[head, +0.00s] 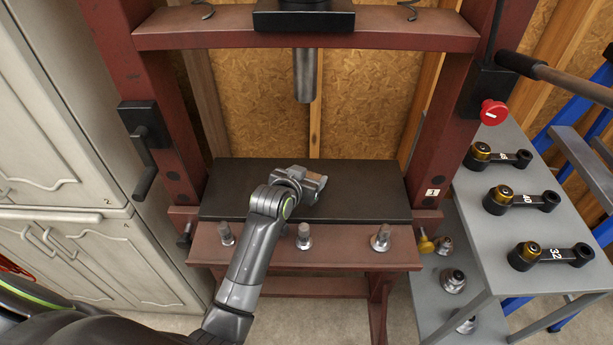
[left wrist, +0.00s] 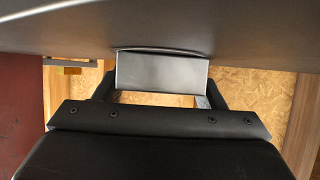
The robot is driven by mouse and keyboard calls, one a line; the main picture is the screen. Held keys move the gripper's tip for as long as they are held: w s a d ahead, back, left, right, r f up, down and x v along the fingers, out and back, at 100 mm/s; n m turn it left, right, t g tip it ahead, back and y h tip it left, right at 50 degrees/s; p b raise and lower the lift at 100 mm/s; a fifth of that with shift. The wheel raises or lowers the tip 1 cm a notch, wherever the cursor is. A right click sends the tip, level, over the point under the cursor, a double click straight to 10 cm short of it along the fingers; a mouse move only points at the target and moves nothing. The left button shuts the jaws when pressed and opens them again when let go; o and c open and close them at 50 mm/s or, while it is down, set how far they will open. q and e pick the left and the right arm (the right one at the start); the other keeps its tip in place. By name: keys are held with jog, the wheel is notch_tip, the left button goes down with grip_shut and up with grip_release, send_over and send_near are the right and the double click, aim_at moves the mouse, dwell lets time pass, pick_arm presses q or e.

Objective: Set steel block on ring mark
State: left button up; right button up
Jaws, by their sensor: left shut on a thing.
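My left gripper (head: 312,185) reaches over the black plate on the press bed, near its middle. In the left wrist view the left gripper (left wrist: 160,90) is shut on the steel block (left wrist: 162,72), a plain grey block held between its two dark fingers. The block's far edge is at or very near the broad dark surface across the top of that view; I cannot tell whether they touch. In the head view I cannot clearly separate the block from the gripper. No ring mark is visible; the arm and gripper cover part of the plate. My right gripper is not in view.
The black plate (head: 240,190) lies between the red press posts, under the steel ram (head: 304,75). Steel pins (head: 381,237) stand along the front beam. A grey side table (head: 480,260) holds numbered black tools (head: 515,198). Cabinets (head: 60,190) stand at left.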

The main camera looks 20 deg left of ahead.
pick_arm(q)
jog(key=shift+w+r, duration=0.1)
jog(key=shift+r, duration=0.05)
jog(key=o, duration=1.3)
jog(key=shift+f, duration=0.2)
jog(key=shift+o, duration=1.5)
jog(key=shift+r, duration=0.1)
jog(key=v, duration=1.2)
